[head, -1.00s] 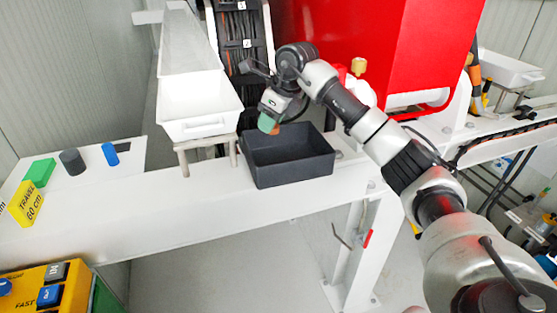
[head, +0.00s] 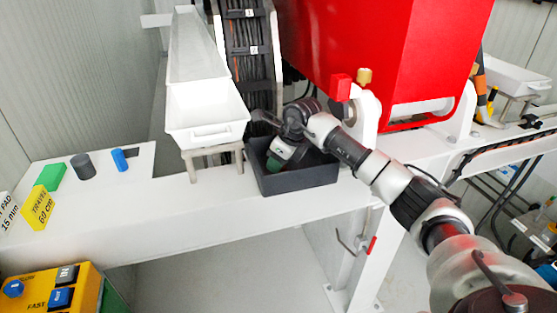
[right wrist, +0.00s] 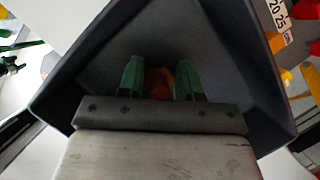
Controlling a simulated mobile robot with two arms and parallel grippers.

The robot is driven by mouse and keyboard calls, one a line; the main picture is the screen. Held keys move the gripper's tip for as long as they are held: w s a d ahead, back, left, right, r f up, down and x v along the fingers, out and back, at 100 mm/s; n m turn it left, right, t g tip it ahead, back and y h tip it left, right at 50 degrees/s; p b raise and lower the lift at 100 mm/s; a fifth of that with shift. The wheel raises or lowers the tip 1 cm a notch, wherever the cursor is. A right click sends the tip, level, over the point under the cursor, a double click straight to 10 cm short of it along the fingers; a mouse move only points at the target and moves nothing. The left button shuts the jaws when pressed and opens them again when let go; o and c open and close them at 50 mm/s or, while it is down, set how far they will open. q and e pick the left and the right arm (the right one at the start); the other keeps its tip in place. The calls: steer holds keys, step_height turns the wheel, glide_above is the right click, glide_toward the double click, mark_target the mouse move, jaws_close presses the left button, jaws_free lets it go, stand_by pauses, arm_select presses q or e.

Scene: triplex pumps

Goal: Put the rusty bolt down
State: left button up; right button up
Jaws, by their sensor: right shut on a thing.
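My right gripper (right wrist: 160,80) is down inside the dark grey bin (head: 300,183), between its walls. In the right wrist view its two green fingers are shut on the orange-brown rusty bolt (right wrist: 160,83). The bolt shows only in part between the fingers. In the head view my right gripper (head: 274,166) reaches into the bin from above, and its fingertips and the bolt are hidden there by the bin wall. Whether the bolt touches the bin floor I cannot tell. My left gripper is not in view.
A white chute (head: 205,105) on a stand is left of the bin. The red pump housing (head: 390,60) rises behind on the right. A green block (head: 50,176), a dark cylinder (head: 83,166) and a blue piece (head: 120,160) stand on the left. The beam between is clear.

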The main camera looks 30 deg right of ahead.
steer(key=shift+f, duration=0.15)
steer(key=o, duration=0.9)
steer(key=shift+o, duration=0.2)
steer(key=shift+r, duration=0.25)
steer(key=shift+s+r, duration=0.1)
steer(key=shift+r, duration=0.15)
steer(key=b+v, duration=0.1)
steer(key=v, duration=1)
steer(key=shift+r+b, duration=0.2)
steer(key=shift+b, duration=0.2)
